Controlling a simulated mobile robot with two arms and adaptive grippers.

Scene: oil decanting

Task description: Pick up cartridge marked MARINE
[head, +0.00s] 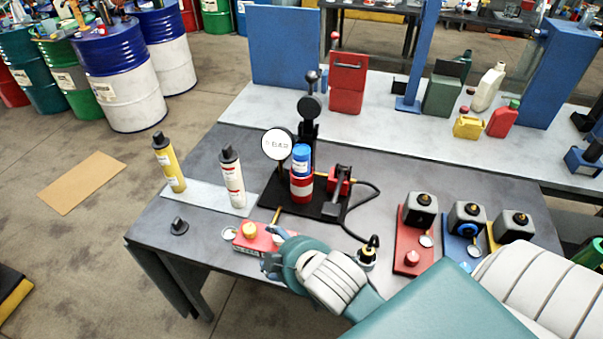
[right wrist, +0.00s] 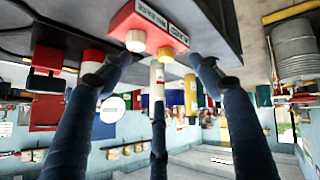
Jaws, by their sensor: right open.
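Two tall cartridges with dark caps stand upright on a light grey strip (head: 205,196) at the table's left end: a yellow one (head: 170,165) and a white one with red lettering (head: 233,180). Their lettering is too small to read, so I cannot tell which is marked MARINE. My right gripper (head: 272,252) is open and empty, beside the red box near the front edge, short of both cartridges. In the right wrist view the white cartridge (right wrist: 157,92) shows between the spread fingers, farther off, with the yellow cartridge (right wrist: 190,95) beside it. My left gripper is not in view.
The red box (head: 258,245) with a yellow knob lies close to my right gripper. A small black cap (head: 179,226) lies left. Red, blue and yellow stations stand right.

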